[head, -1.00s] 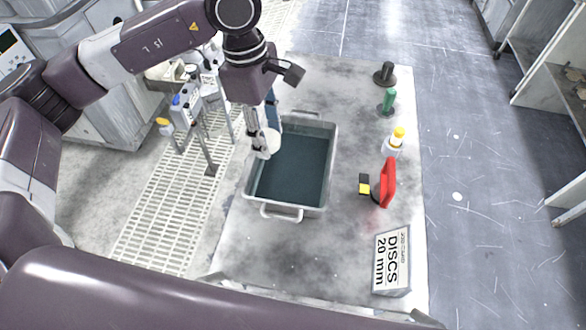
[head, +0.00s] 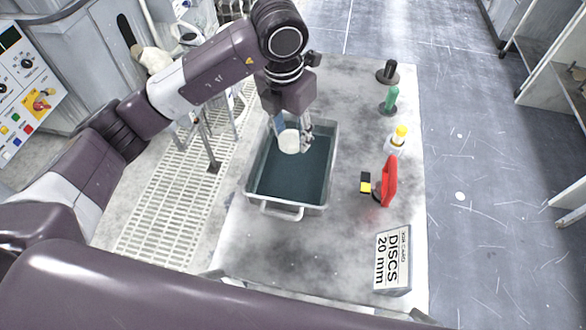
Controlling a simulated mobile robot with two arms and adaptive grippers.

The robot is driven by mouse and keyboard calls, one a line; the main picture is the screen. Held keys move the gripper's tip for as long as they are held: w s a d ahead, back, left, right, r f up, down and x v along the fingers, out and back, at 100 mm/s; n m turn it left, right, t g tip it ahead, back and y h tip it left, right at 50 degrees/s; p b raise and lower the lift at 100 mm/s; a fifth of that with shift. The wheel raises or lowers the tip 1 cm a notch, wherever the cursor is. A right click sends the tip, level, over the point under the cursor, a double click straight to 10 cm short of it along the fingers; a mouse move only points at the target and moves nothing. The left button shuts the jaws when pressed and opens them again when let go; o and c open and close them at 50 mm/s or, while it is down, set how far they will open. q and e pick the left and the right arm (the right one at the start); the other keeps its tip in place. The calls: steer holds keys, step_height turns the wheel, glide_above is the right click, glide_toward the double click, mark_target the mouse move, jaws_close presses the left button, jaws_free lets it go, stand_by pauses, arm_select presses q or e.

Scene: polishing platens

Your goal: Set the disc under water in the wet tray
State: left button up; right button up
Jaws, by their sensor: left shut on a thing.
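The white round disc (head: 289,142) is in my left gripper (head: 296,138), which points down over the wet tray (head: 256,192). The gripper is shut on the disc. The disc shows over the far half of the tray, inside its rim as seen from here. I cannot tell clearly whether it touches the water. The tray is a grey metal basin with dark, teal-looking water and a handle at its near end. My left arm and gripper hide part of the tray's far end. My right gripper is not in view.
On the table (head: 330,250), right of the tray, are a red object (head: 389,180), a yellow-capped bottle (head: 398,138), a green-handled tool (head: 389,98), a black-handled one (head: 388,70) and a discs box (head: 392,260). The table's near middle is clear.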

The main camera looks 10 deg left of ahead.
arm_select(q)
steer(key=p, duration=0.2)
glide_above(293, 180)
steer(key=f, duration=1.1)
steer(key=shift+s, duration=0.2)
step_height(293, 180, down, 5)
steer(key=shift+a+r+p, duration=0.1)
steer(key=shift+p, duration=0.55)
steer(key=shift+f, duration=0.2)
steer(key=o, duration=1.2)
steer(key=shift+r, duration=0.1)
